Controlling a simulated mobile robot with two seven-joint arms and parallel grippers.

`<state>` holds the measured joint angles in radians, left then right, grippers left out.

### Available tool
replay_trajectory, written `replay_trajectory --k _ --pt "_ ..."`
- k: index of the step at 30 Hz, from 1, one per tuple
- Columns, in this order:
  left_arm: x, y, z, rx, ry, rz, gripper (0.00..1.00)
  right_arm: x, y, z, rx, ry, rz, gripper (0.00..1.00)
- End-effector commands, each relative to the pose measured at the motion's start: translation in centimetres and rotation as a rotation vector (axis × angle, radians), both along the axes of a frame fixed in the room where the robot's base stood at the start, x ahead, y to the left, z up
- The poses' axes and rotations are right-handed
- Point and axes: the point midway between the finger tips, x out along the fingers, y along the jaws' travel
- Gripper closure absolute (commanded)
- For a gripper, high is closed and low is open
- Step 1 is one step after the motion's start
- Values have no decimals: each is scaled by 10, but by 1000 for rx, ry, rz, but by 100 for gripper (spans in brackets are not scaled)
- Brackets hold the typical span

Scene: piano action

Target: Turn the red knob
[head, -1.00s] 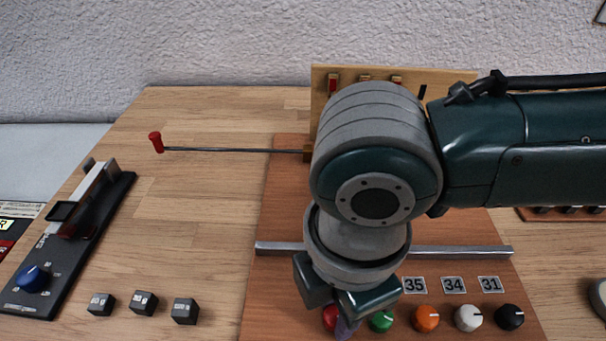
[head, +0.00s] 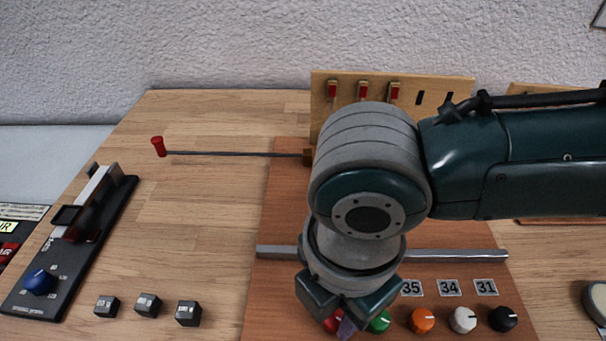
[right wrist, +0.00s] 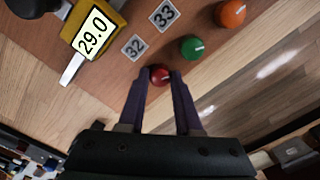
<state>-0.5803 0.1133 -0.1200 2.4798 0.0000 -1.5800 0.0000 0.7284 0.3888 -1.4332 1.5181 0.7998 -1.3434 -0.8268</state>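The red knob (head: 333,320) sits at the left end of a row of knobs on the brown board (head: 275,210). In the head view my right gripper (head: 346,322) hides part of it. In the right wrist view the red knob (right wrist: 160,76) is between the two purple fingertips of my right gripper (right wrist: 162,80), which close in on its sides. A label reading 32 (right wrist: 134,47) lies beside it. My left gripper is not in view.
The green knob (head: 379,321) is close to the right finger; orange (head: 421,320), white (head: 462,320) and black (head: 503,319) knobs follow. A metal bar (head: 460,255) crosses the board. A thin rod with a red end (head: 158,147) reaches left. Black blocks (head: 147,305) stand left.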

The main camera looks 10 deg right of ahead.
Motion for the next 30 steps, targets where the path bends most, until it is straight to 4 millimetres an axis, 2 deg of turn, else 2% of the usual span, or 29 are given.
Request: replay_trajectory --k 1,7,14,17,30 --pt "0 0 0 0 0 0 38 0 0 0 1 0 0 60" --pt "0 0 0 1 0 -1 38 0 0 0 0 0 -1 38" --pt "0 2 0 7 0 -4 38 0 0 0 -1 0 -2 38" --pt "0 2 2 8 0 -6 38 0 0 6 0 -1 -2 38" --pt "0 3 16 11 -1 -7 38 1 0 85 2 -4 -1 38"
